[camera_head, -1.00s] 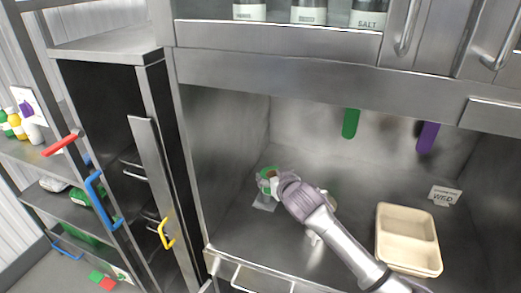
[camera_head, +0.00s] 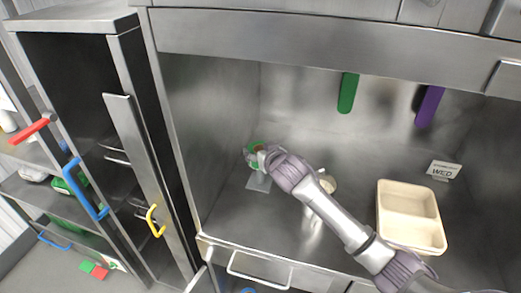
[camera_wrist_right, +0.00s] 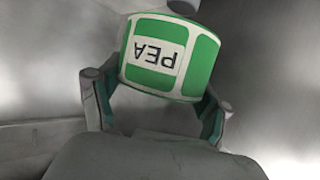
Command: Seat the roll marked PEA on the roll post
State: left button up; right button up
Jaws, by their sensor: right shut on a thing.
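The roll marked PEA (camera_wrist_right: 166,58), green with a white label, sits between the fingers of my right gripper (camera_wrist_right: 158,100) in the wrist view; the lettering appears upside down. In the head view the green roll (camera_head: 252,150) shows at the tip of my right gripper (camera_head: 260,158), at the left of the steel bay. A flat grey plate (camera_head: 259,184) lies just below it, seemingly the base of the roll post. The post itself is largely hidden by roll and gripper, so I cannot tell whether the roll is around it. My left gripper is out of view.
A beige two-part tray (camera_head: 411,229) stands to the right, with a WED card (camera_head: 443,170) behind it. A pale round item (camera_head: 327,183) sits behind my right arm. Green (camera_head: 347,93) and purple (camera_head: 430,106) strips hang at the back. The bay's left wall (camera_head: 205,130) is close.

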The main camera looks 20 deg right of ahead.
jog(key=shift+f+b, duration=0.65)
jog(key=shift+f, duration=0.25)
jog(key=shift+f+b, duration=1.95)
jog(key=shift+f, duration=1.4)
jog(key=o, duration=1.2)
jog(key=shift+c, duration=0.2)
jog(key=shift+o, duration=0.2)
jog(key=v, duration=1.2)
jog(key=shift+s+f, duration=0.1)
jog(key=shift+f, duration=0.05)
